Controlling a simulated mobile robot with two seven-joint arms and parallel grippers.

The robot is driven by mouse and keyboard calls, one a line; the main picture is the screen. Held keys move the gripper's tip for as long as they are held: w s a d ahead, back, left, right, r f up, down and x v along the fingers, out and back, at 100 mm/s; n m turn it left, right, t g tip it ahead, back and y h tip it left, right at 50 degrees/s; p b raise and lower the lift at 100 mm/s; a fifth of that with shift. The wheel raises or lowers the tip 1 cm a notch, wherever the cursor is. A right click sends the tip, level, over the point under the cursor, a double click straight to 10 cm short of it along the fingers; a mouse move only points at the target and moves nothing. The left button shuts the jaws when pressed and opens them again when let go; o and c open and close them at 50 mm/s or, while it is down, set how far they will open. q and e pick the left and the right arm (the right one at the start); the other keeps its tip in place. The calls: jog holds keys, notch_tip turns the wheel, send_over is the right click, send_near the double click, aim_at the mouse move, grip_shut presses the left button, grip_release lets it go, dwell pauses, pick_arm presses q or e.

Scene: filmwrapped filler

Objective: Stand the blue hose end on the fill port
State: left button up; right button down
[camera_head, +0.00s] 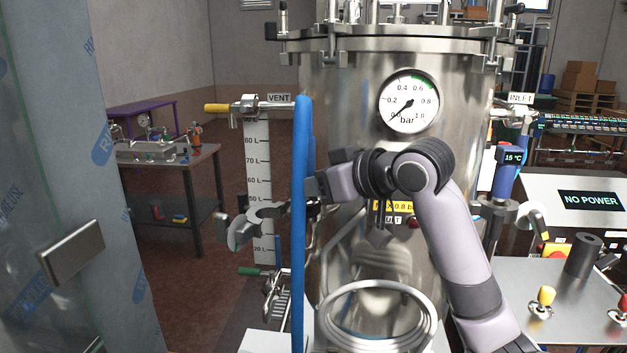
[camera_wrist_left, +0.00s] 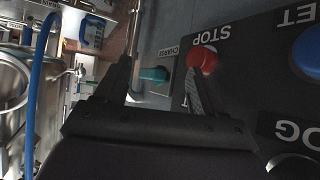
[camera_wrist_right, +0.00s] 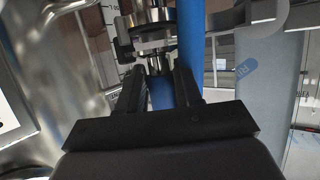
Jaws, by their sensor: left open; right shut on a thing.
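The blue hose (camera_head: 299,250) runs upright left of the steel tank in the head view. It also shows in the left wrist view (camera_wrist_left: 40,85). My right gripper (camera_head: 310,188) reaches left across the tank front and is shut on the blue hose end (camera_wrist_right: 161,94). In the right wrist view a steel fitting (camera_wrist_right: 154,35) lies just beyond the fingertips, in line with the hose end. I cannot tell whether they touch. A second blue length passes behind the right finger. I cannot pick out the fill port for certain. My left gripper (camera_wrist_left: 158,68) is open and empty.
The tank (camera_head: 345,85) carries a pressure gauge (camera_head: 409,101). A vent valve with a yellow handle (camera_head: 217,108) and a level scale (camera_head: 258,165) stand left of it. A filmed panel (camera_head: 70,150) stands at far left. A red stop button (camera_wrist_left: 202,60) is near my left gripper.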

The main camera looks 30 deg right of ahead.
jog(key=shift+f, duration=0.2)
jog(key=shift+f, duration=0.15)
jog(key=shift+f, duration=0.3)
jog(key=shift+f, duration=0.25)
dwell(0.9)
jog(key=c, duration=0.7)
grip_release()
jog(key=shift+f, duration=0.1)
